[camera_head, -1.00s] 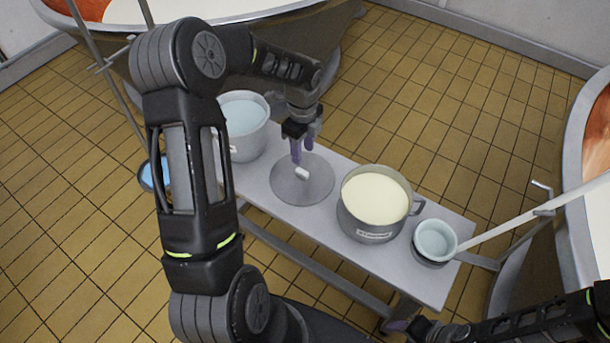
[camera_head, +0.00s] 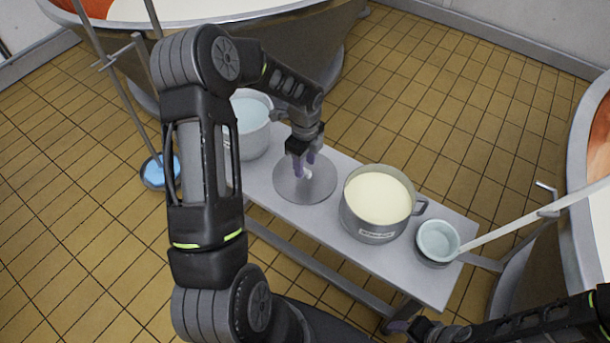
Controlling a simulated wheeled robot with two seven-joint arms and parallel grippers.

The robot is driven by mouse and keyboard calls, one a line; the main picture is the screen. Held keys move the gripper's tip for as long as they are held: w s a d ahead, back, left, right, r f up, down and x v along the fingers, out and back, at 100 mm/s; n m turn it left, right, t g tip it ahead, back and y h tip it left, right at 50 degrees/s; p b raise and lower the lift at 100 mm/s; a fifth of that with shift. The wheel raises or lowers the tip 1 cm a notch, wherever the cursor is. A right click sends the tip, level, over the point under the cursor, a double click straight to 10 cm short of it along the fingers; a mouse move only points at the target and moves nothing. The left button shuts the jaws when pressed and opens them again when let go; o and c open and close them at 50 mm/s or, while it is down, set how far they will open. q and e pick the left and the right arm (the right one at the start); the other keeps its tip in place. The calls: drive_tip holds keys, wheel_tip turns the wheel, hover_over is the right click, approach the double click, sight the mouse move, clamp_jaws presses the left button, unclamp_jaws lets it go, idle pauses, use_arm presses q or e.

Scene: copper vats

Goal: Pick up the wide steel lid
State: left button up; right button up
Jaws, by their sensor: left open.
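The wide steel lid (camera_head: 318,188) is a flat grey disc lying on the bench, with a small white knob (camera_head: 308,174) at its middle. My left gripper (camera_head: 304,170) points down over the lid, with its purple fingers around or just beside the knob. The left gripper is open; whether a finger touches the knob I cannot tell. My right gripper (camera_head: 398,326) shows only in part at the bottom edge, and its jaws are not clear.
The grey bench (camera_head: 330,230) also holds a pot of pale liquid (camera_head: 347,208) right of the lid, a small bowl (camera_head: 438,242) at its right end, and a pot of bluish liquid (camera_head: 253,142) to the left. Copper vats (camera_head: 345,40) stand behind and at right.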

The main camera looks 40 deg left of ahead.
use_arm(q)
wheel_tip(320, 180, down, 2)
drive_tip(key=shift+c, duration=0.5)
clamp_jaws()
idle(0.4)
